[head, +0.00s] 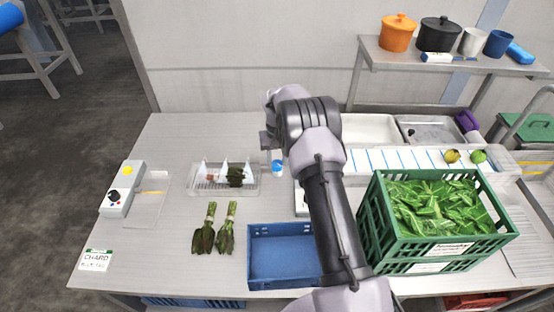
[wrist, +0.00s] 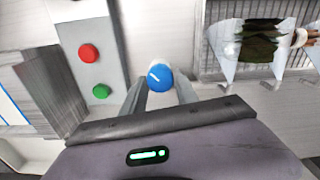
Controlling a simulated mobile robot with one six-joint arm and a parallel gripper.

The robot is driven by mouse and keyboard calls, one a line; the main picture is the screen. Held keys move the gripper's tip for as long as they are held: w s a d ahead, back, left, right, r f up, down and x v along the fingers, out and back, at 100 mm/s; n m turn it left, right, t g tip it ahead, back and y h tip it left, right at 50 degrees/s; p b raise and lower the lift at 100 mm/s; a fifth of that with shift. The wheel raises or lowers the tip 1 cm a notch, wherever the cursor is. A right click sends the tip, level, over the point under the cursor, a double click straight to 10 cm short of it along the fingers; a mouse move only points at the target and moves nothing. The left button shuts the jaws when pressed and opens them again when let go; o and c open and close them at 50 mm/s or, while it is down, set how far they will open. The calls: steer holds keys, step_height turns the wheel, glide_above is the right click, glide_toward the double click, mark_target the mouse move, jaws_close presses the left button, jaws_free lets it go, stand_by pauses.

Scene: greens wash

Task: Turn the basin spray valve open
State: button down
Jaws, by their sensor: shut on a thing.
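The spray valve appears as a round blue knob with a white pointer mark (wrist: 160,77) in the wrist view. It also shows as a small blue and white piece just below my gripper in the head view (head: 277,169). My gripper (wrist: 159,90) has one finger on each side of the knob and is shut on it. In the head view my gripper (head: 272,146) is partly hidden by my wrist. The white mark lies at a slant; I cannot tell from it how far the valve is open.
A panel with a red button (wrist: 88,53) and a green button (wrist: 101,91) stands left of the knob. A clear divided tray (head: 224,192) holding greens is close by. A blue bin (head: 252,262) and a green crate of leaves (head: 378,236) stand nearer me.

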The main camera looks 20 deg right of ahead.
mark_target(277, 163)
steer(key=shift+n, duration=0.3)
stand_by(0.4)
steer(key=c, duration=0.9)
jaws_free()
steer(key=shift+c, duration=0.2)
step_height(277, 163, up, 18)
steer(key=p, duration=0.4)
steer(key=shift+f, duration=0.25)
